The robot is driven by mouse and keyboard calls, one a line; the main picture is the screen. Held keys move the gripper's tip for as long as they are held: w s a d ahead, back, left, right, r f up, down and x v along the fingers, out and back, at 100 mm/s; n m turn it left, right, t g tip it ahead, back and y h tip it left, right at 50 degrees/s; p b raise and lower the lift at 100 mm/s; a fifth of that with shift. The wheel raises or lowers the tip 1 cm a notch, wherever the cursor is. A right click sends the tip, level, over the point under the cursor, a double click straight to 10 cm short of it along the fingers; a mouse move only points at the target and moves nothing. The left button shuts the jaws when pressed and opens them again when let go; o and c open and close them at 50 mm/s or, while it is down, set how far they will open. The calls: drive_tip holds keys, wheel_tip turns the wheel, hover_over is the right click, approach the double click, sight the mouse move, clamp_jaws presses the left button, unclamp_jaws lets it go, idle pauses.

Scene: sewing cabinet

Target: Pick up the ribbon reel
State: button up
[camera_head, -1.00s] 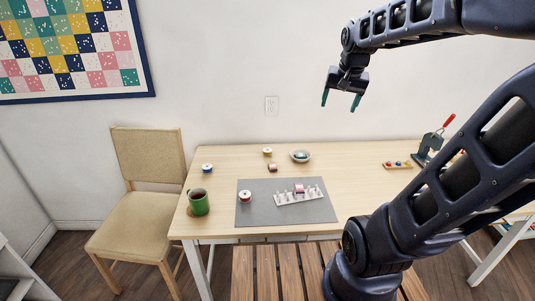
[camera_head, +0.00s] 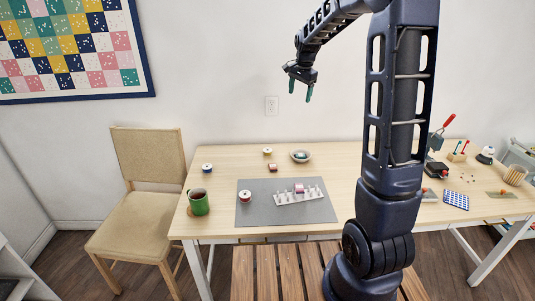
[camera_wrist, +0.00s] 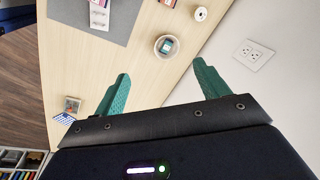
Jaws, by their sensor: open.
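Several spools or reels stand on the table, and I cannot tell for sure which one is the ribbon reel. A red and white reel (camera_head: 245,196) sits on the left of the grey mat. A pink spool (camera_head: 299,188) is on the white peg rack (camera_head: 285,198). A dark red spool (camera_head: 272,167), a blue one (camera_head: 207,168) and a yellowish one (camera_head: 267,152) stand on bare wood. My gripper (camera_head: 300,92) is open and empty, high above the back of the table. In the wrist view, its green fingers (camera_wrist: 160,72) are apart with nothing between them.
A bowl (camera_head: 308,159) with a teal item stands near the back edge. A green mug (camera_head: 199,208) is at the left. Bare table (camera_head: 232,157) lies behind the grey mat (camera_head: 260,214). A red-handled press (camera_head: 434,141) and small items crowd the right. The wall is close behind.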

drive_tip(key=w+a+f+m+g, duration=0.1)
drive_tip(key=w+a+f+m, duration=0.45)
drive_tip(key=w+f, duration=0.85)
drive_tip(key=m+g, duration=0.1)
drive_tip(key=m, duration=0.1)
hover_over(267, 149)
wheel_tip(267, 149, down, 15)
drive_tip(key=shift+h, duration=0.3)
drive_tip(key=f, duration=0.6)
drive_tip(key=shift+a, duration=0.3)
drive_tip(key=f, duration=0.3)
drive_tip(key=s+f, duration=0.1)
drive_tip(key=shift+d+f, duration=0.15)
drive_tip(key=shift+d, duration=0.1)
drive_tip(key=shift+w+f, duration=0.1)
drive_tip(key=shift+f, duration=0.4)
drive_tip(key=c, duration=1)
